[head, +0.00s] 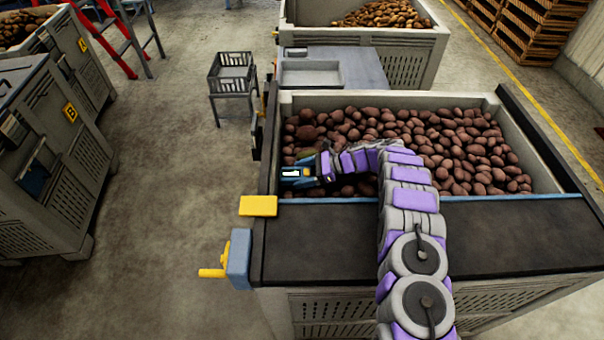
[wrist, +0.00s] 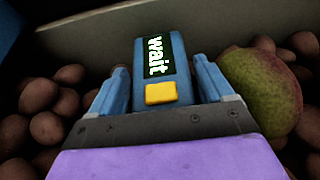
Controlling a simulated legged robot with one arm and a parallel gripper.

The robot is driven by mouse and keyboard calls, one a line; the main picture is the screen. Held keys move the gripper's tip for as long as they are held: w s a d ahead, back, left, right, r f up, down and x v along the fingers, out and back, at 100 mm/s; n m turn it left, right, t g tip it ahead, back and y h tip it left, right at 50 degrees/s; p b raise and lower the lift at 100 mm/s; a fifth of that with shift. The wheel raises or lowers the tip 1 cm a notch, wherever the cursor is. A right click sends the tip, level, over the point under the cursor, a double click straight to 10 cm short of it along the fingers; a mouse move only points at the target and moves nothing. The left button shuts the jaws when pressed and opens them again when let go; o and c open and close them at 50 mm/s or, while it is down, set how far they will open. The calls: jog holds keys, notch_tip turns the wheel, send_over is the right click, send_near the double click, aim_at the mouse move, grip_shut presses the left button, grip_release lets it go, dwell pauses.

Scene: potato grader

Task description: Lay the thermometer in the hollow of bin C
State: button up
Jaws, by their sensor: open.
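The thermometer is a blue block with a lit screen reading "wait" and a yellow button; it shows in the wrist view (wrist: 160,62) and, small, in the head view (head: 291,174). My gripper (wrist: 160,80) is open, with one blue finger on each side of the thermometer. In the head view my gripper (head: 298,175) is at the left end of the bin of reddish potatoes (head: 530,135). No letter shows on this bin. The thermometer's underside and any hollow under it are hidden, so I cannot tell how it rests.
The bin's wall (wrist: 100,38) rises behind the thermometer.

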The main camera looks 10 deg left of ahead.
jog(key=p+v, duration=0.2)
jog(key=v, duration=0.9)
jog(key=shift+d+r, duration=0.2)
jog(key=shift+a, duration=0.1)
jog(key=shift+a, duration=0.1)
jog(key=shift+r, duration=0.1)
